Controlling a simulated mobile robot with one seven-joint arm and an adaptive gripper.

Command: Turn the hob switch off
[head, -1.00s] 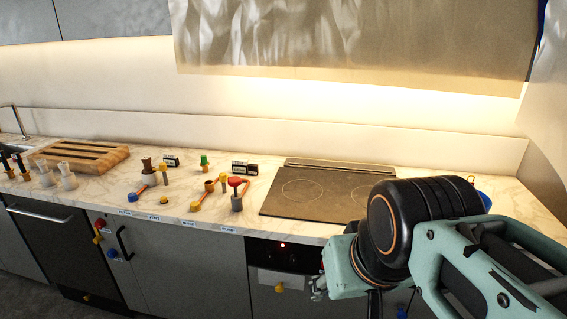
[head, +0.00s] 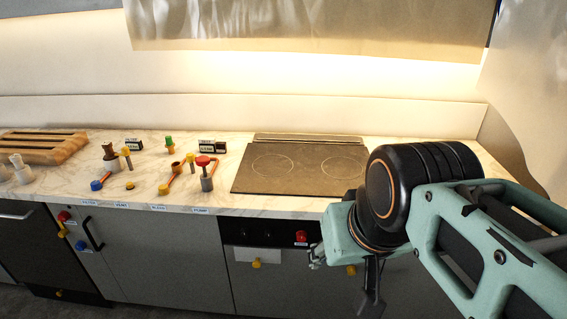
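The hob (head: 298,183) is a dark flat plate with two faint rings on the marble counter. Below it, a black control panel (head: 256,232) on the cabinet front carries dark knobs. A red knob (head: 301,236) with a small white label under it sits toward the panel's right side; I cannot read the label, so I cannot tell if this is the hob switch. My gripper (head: 343,275) is in front of the cabinet, just right of and below the red knob. My wrist hides much of it, and its finger opening is unclear. I see nothing held.
Several coloured valves and handles stand left on the counter (head: 224,200), including a red-topped one (head: 205,173) near the hob. A wooden board (head: 45,147) lies at far left. Yellow knobs (head: 256,263) stick out from the cabinet fronts. My arm covers the right side.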

